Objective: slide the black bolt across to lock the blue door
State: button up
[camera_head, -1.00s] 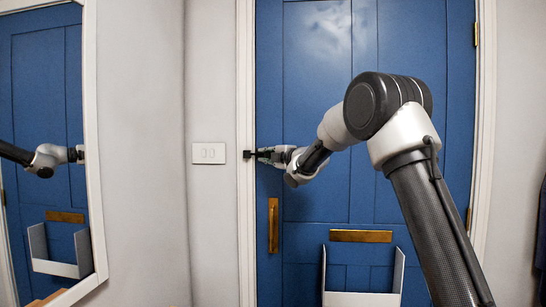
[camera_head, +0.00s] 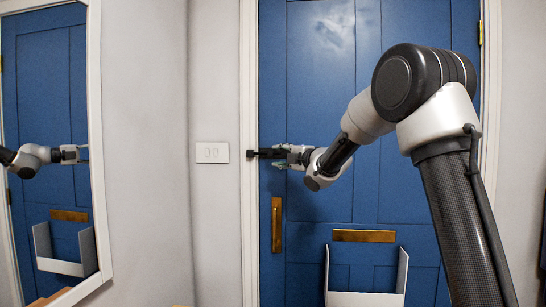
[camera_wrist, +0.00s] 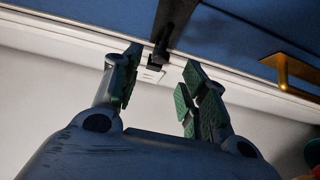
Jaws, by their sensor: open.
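The blue door (camera_head: 330,110) is closed in its white frame. The black bolt (camera_head: 264,153) lies level at the door's left edge, and its black end piece (camera_head: 250,154) sits on the white frame. The wrist view shows the bolt (camera_wrist: 174,22) running from the door over the edge to the frame. My gripper (camera_head: 282,155) is just right of the bolt's visible part and hides some of it. In the wrist view my gripper (camera_wrist: 162,64) is open and empty, with green-padded fingers either side of the bolt's end; contact cannot be told.
A brass handle (camera_head: 277,225) stands below the bolt, with a brass letter plate (camera_head: 364,236) and a white open box (camera_head: 365,297) further right. A switch plate (camera_head: 212,152) is on the wall. A mirror (camera_head: 96,150) is at left.

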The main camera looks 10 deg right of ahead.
jog(key=shift+v, duration=2.4)
